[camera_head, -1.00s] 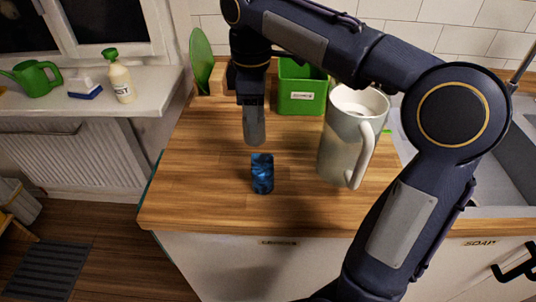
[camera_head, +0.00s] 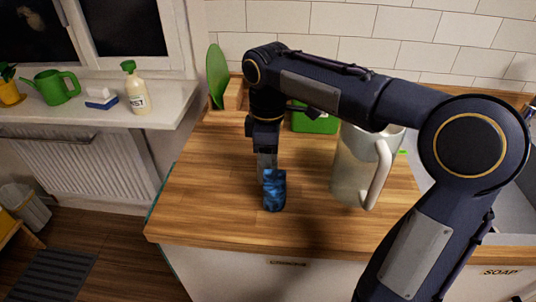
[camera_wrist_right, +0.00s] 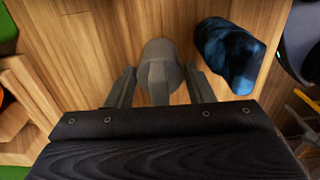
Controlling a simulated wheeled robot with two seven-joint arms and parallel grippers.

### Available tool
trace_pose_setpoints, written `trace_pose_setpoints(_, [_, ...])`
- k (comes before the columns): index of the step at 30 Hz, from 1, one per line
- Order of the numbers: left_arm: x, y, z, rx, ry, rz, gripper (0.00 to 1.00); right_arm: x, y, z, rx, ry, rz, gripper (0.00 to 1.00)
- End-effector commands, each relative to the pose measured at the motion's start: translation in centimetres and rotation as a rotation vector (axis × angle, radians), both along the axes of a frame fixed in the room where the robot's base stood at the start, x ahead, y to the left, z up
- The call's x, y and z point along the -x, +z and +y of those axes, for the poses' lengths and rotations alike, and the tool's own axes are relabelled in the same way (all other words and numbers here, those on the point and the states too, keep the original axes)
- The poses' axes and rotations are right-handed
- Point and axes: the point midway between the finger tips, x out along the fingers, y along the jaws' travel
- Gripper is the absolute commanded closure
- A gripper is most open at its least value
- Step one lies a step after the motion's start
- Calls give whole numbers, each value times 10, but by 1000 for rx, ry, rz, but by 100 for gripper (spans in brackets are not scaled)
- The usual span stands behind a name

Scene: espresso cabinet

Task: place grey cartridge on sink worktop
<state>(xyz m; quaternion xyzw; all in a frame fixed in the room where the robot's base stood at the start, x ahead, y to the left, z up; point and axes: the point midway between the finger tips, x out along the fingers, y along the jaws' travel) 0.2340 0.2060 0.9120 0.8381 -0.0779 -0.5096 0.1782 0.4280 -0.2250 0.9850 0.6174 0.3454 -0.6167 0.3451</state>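The grey cartridge (camera_wrist_right: 160,52) is on the wooden worktop (camera_head: 215,190), between the spread fingers of my right gripper in the wrist view. A gap shows on each side of it, so the right gripper (camera_wrist_right: 160,86) is open around it. In the head view the right gripper (camera_head: 266,158) points down just behind a blue patterned cylinder (camera_head: 274,190), which hides the lower end there. The blue cylinder also shows to the right of the grey cartridge in the wrist view (camera_wrist_right: 230,55), apart from it. My left gripper is not in view.
A large pale jug (camera_head: 350,165) stands right of the gripper, partly behind my forearm. A green box (camera_head: 318,123) and a green board (camera_head: 216,75) are at the back. The sink (camera_head: 510,180) lies at the right. The worktop's front left is clear.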

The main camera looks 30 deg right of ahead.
Motion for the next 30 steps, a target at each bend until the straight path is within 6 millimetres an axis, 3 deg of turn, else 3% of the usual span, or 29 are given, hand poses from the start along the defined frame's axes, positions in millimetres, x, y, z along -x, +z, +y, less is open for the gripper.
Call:
trace_pose_setpoints(4, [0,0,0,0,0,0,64,0,0,0,0,0,1,36])
trace_pose_setpoints(14, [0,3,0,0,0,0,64,0,5,0,0,0,0,36])
trace_pose_setpoints(17, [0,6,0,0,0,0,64,-1,18,0,-1,0,-3,36])
trace_pose_setpoints(30, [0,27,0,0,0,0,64,-1,107,1,0,1,-1,36])
